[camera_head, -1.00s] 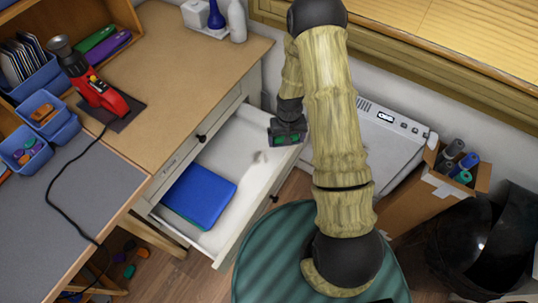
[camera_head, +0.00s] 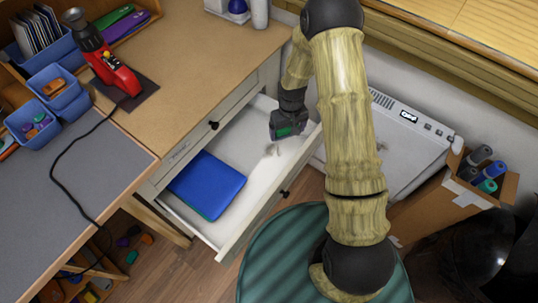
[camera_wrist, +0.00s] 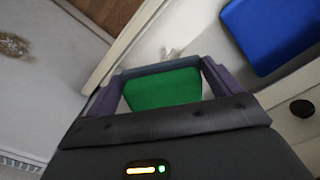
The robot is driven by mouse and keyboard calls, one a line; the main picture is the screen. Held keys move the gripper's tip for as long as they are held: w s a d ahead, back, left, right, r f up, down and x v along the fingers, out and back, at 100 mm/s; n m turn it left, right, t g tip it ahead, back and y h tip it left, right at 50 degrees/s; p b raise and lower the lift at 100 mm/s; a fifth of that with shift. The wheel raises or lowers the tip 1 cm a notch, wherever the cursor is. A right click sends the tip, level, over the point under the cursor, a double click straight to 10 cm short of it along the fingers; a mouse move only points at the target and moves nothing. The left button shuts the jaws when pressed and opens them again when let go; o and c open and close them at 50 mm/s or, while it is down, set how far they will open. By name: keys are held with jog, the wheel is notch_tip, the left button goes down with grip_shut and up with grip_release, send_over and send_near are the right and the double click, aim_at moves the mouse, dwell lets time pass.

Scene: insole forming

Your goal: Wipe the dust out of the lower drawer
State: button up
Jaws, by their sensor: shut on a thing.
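The open lower drawer (camera_head: 254,223) is white inside and sits under a shut drawer front. A small greyish dust patch (camera_head: 270,150) lies on its floor; it shows in the wrist view (camera_wrist: 172,52), just beyond the fingers. A blue flat item (camera_head: 207,184) lies at the drawer's left end, with a green edge under it. My gripper (camera_head: 285,132) is over the drawer's right end, near the dust. It is shut on a green block (camera_wrist: 163,90), held between the fingers. I cannot tell whether the block touches the drawer.
A white machine (camera_head: 400,125) stands right of the drawer, with a dust clump (camera_wrist: 14,46) on it. A cardboard box (camera_head: 435,205) with several rolls is farther right. The desktop (camera_head: 190,60) is above the drawer. A green-striped round surface (camera_head: 268,262) lies in front.

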jog(key=a+f+n+b, duration=0.1)
jog(key=w+a+f+n+b, duration=0.1)
jog(key=a, duration=0.1)
jog(key=a+f+b, duration=0.1)
jog(key=a, duration=0.1)
jog(key=shift+w+f+n, duration=0.15)
jog(key=shift+n, duration=0.25)
notch_tip(320, 180, down, 13)
jog(key=a+b, duration=0.1)
jog(key=b, duration=0.5)
jog(key=shift+a+n, duration=0.15)
jog(key=shift+n, duration=0.25)
jog(key=shift+w, duration=0.1)
